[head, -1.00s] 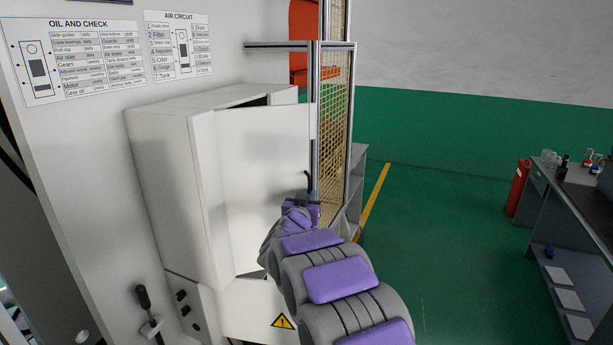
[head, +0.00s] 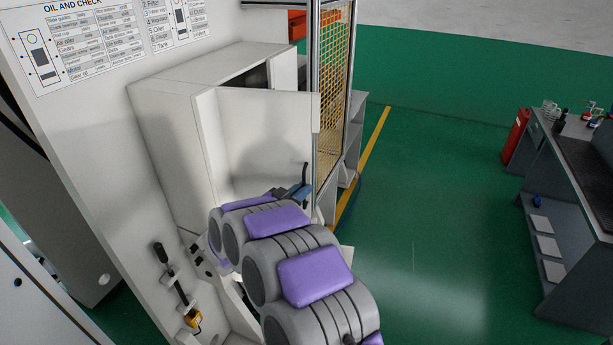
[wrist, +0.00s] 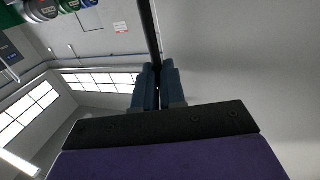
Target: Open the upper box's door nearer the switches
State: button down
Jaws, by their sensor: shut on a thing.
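The upper box (head: 165,125) is a pale cabinet fixed to the white wall panel. Its door (head: 265,135) stands partly open, swung out from the front, with a dark gap (head: 258,77) along the top behind it. My gripper (head: 298,190) is at the lower right of the door's face, by a dark upright handle (head: 305,173). In the wrist view my gripper's blue fingers (wrist: 158,76) are closed around the dark handle bar (wrist: 149,30). The switches (head: 197,255) sit on the lower box, partly hidden by my arm.
A black lever (head: 160,253) sticks out left of the switches. A yellow mesh guard (head: 335,85) in a metal frame stands just right of the door. Open green floor (head: 430,200) lies further right, with a grey workbench (head: 575,190) and a red extinguisher (head: 517,135).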

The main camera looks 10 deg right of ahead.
jog(key=shift+v, duration=2.1)
jog(key=shift+s+d+r, duration=0.15)
jog(key=c, duration=1.7)
grip_release()
jog(key=o, duration=0.3)
jog(key=shift+a, duration=0.25)
jog(key=shift+o, duration=1)
jog(key=shift+a, duration=0.25)
jog(key=shift+d, duration=0.1)
jog(key=b+v, duration=0.1)
jog(key=v, duration=1.1)
jog(key=shift+f+b, duration=0.2)
jog(key=shift+b, duration=0.15)
